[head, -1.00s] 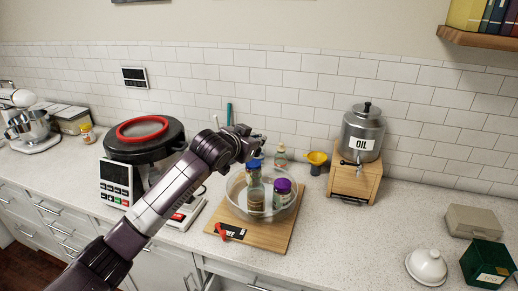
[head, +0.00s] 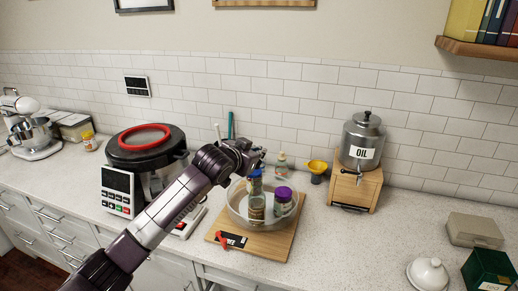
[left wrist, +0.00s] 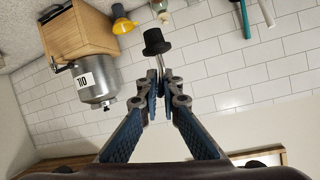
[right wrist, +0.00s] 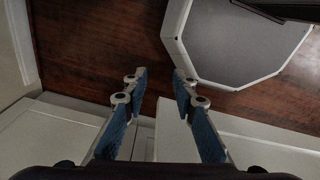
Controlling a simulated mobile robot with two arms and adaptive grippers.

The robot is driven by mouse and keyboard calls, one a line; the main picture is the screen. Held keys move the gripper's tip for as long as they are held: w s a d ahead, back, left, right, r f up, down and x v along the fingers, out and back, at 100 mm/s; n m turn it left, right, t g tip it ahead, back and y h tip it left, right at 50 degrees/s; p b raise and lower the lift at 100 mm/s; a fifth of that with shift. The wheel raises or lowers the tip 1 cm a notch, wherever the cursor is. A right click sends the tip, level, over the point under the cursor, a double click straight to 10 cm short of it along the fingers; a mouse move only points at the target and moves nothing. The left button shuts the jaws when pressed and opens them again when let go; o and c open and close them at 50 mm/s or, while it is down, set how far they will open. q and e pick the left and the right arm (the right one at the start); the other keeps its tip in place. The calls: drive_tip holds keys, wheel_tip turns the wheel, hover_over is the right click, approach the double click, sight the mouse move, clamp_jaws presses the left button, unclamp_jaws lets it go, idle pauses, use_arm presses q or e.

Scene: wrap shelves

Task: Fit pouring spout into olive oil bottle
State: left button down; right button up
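In the left wrist view, my left gripper (left wrist: 162,86) is nearly shut around the thin metal tube of a pouring spout (left wrist: 153,42). The spout's black stopper end points away from the fingers. In the head view, my left gripper (head: 252,154) is above the clear dish, and the spout is too small to make out. A small glass bottle (head: 281,164) stands behind the dish, apart from the gripper; I cannot tell its label. Part of it shows at the top of the left wrist view (left wrist: 166,14). My right gripper (right wrist: 158,88) is open and empty over the floor.
A round clear dish (head: 233,214) holds several containers on a wooden board (head: 283,245). A yellow funnel (head: 317,167) and an oil dispenser (head: 362,140) on a wooden stand are right of the bottle. A black-lidded pot (head: 147,150) stands left.

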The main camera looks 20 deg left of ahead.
sight(260, 161)
use_arm(q)
drive_tip(key=shift+f+b, duration=0.6)
drive_tip(key=shift+f, duration=1.15)
drive_tip(key=shift+p, duration=1)
drive_tip(key=shift+f+b, duration=0.75)
drive_tip(key=shift+f, duration=0.65)
drive_tip(key=c, duration=2.1)
unclamp_jaws()
drive_tip(key=v, duration=1.2)
drive_tip(key=shift+f, duration=0.1)
